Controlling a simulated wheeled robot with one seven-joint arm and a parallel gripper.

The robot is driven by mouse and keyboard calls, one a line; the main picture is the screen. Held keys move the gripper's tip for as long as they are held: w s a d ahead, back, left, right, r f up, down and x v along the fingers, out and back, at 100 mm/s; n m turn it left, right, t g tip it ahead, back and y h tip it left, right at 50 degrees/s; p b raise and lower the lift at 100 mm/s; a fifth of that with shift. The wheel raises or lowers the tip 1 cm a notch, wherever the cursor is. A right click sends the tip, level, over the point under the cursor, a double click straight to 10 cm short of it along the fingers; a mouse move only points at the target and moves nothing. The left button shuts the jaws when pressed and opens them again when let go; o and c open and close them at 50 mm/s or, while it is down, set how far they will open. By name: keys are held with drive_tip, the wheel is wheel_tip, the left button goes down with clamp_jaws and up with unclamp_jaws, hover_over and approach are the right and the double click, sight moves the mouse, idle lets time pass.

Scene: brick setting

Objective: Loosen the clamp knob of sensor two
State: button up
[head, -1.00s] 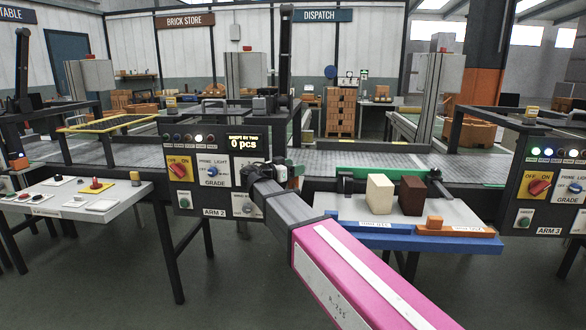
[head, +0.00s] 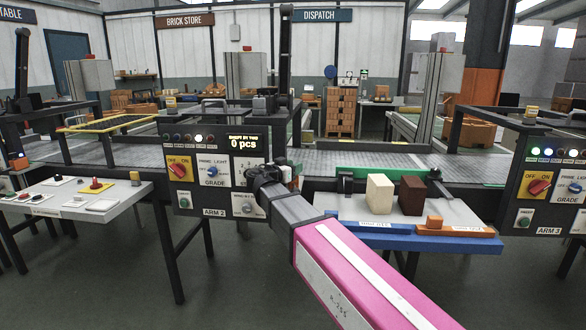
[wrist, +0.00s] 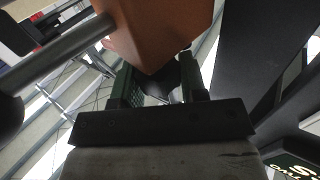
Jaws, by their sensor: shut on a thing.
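In the wrist view, my gripper (wrist: 160,82) has its two dark green fingers closed on a dark, rounded knob (wrist: 172,80), which shows only partly between them. An orange-brown block-shaped housing (wrist: 160,30) sits right above the fingertips and covers part of the knob. A grey rod (wrist: 62,55) runs beside the housing at the left. In the head view, my wrist and gripper (head: 272,172) are at the right side of the Arm 2 panel. The fingers and knob are too small and hidden there to make out. Which sensor number this is cannot be read.
The Arm 2 panel (head: 222,190) with dials and a "0 pcs" display stands just left of my gripper. A blue-edged shelf (head: 350,237) with a cream block (head: 380,193) and a brown block (head: 411,195) lies to the right. A white table (head: 120,205) stands at the left.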

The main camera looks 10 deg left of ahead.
drive_tip(key=n+t+y, duration=0.1)
drive_tip(key=n+y, duration=0.1)
drive_tip(key=y, duration=0.1)
drive_tip(key=n+t+y, duration=0.1)
drive_tip(key=n+y, duration=0.1)
drive_tip(key=shift+s+d+t+y, duration=0.15)
drive_tip(key=shift+t+y, duration=0.15)
drive_tip(key=shift+y, duration=0.1)
drive_tip(key=shift+n+y, duration=1.4)
drive_tip(key=shift+y, duration=0.8)
drive_tip(key=o, duration=0.9)
drive_tip(key=shift+o, duration=0.2)
drive_tip(key=s, duration=1)
drive_tip(key=shift+s, duration=0.3)
